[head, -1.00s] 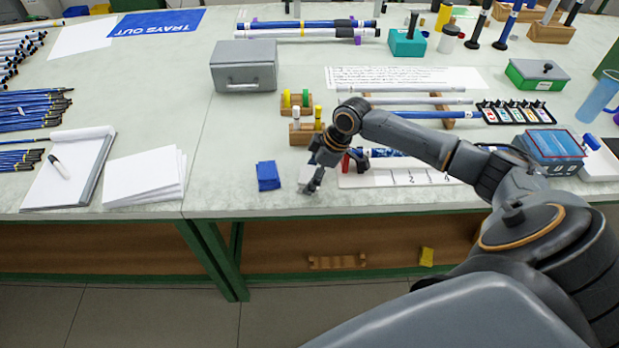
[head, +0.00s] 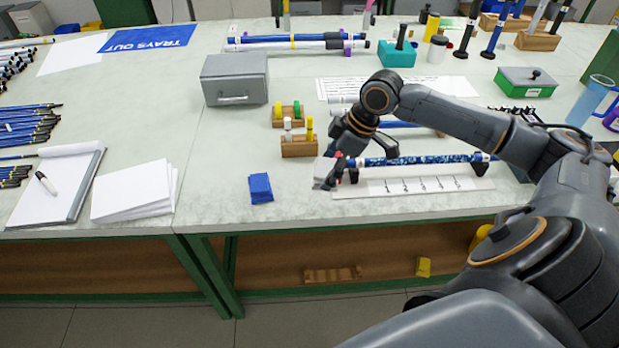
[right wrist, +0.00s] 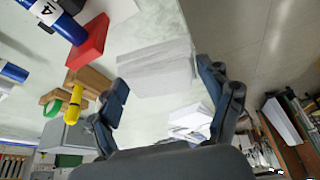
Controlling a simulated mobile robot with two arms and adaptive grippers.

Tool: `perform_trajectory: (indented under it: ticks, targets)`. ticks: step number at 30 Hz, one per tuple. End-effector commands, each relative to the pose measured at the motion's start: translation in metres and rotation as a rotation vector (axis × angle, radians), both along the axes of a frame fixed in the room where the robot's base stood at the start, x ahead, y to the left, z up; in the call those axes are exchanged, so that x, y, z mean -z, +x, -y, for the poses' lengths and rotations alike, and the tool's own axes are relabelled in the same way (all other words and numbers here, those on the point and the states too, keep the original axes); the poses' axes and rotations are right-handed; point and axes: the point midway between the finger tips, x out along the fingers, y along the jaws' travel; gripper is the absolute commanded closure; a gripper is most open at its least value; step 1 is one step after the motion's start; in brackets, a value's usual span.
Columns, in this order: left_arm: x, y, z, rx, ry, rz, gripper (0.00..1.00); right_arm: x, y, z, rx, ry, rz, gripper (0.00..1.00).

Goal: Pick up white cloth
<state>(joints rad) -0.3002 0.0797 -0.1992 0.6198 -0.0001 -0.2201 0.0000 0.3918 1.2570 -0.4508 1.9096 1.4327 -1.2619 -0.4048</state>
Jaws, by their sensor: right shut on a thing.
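The white cloth (head: 322,170) is a small folded, layered piece near the front edge of the bench, left of the blue patterned rod. My right gripper (head: 331,179) is shut on it and appears to hold it just above the bench top. In the right wrist view the cloth (right wrist: 152,72) sits between the two fingers of this gripper (right wrist: 163,80). The fingers partly cover the cloth in the head view. My left gripper is not in view.
A folded blue cloth (head: 260,187) lies to the left. A blue patterned rod (head: 420,160) and a marked white strip (head: 415,187) lie to the right. A wooden block with yellow and white pegs (head: 299,148) stands behind. Bench between blue cloth and paper stack (head: 132,192) is clear.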

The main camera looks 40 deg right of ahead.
Motion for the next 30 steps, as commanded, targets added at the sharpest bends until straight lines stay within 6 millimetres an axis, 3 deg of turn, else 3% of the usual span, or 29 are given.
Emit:
perform_trajectory:
  ticks: [3, 12, 21, 30]
  targets:
    - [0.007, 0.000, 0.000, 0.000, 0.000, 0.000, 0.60, -0.005, -0.025, 0.013, 0.000, -0.011, -0.011, 0.52]
    - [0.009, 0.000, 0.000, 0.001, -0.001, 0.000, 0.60, -0.023, -0.054, 0.025, -0.002, -0.007, -0.009, 0.52]
    - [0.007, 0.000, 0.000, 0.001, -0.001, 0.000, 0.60, -0.031, -0.068, 0.032, -0.003, 0.000, -0.006, 0.52]
    - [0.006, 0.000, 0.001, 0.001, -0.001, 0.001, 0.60, -0.031, -0.070, 0.033, -0.002, 0.001, -0.004, 0.52]
